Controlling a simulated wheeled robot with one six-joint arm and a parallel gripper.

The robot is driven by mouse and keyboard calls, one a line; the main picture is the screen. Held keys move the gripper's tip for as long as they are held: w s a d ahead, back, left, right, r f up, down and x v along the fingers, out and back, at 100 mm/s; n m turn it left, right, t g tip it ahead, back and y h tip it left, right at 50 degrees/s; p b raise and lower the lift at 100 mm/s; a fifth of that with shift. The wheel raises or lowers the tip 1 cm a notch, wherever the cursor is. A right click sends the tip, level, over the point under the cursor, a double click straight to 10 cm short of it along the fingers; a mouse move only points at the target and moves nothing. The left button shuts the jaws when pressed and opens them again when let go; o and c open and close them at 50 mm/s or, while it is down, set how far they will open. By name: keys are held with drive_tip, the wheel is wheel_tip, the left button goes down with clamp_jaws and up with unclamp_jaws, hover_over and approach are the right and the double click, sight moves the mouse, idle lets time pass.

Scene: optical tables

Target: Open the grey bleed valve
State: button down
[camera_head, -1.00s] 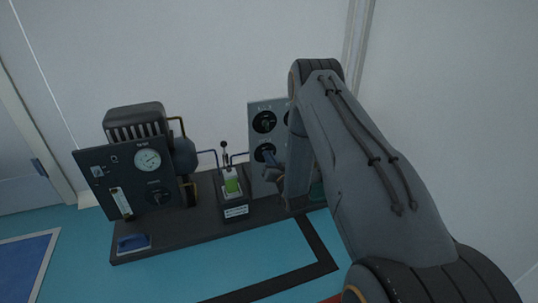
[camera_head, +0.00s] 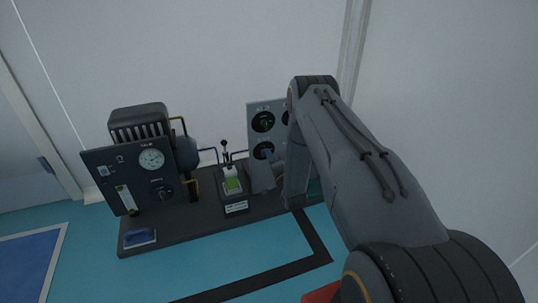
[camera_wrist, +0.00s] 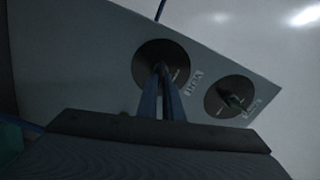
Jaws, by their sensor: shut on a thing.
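The grey panel (camera_head: 258,108) stands upright at the right end of the dark base and carries several round valve dials. My gripper (camera_head: 268,156) is at the lower left dial (camera_head: 262,148), partly hidden by my arm. In the wrist view my gripper's two blue-grey fingers (camera_wrist: 162,84) are closed on the dark grey handle of the bleed valve (camera_wrist: 159,67), at the centre of a black dial. The fingers cover most of the handle, so its exact angle is hard to tell. The dial's label is too blurred to read.
A small stand with a green-lit vessel and a lever (camera_head: 232,184) is left of the panel. A black gauge panel (camera_head: 130,180) stands further left. The wall is close behind.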

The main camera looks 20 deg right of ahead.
drive_tip(key=shift+f+m+p, duration=0.15)
drive_tip(key=shift+m+p, duration=0.2)
drive_tip(key=shift+m, duration=1.15)
drive_tip(key=c, duration=1.9)
unclamp_jaws()
drive_tip(key=shift+s, duration=0.15)
drive_tip(key=s+p, duration=0.2)
drive_tip(key=s, duration=0.5)
drive_tip(key=shift+s+p, duration=0.3)
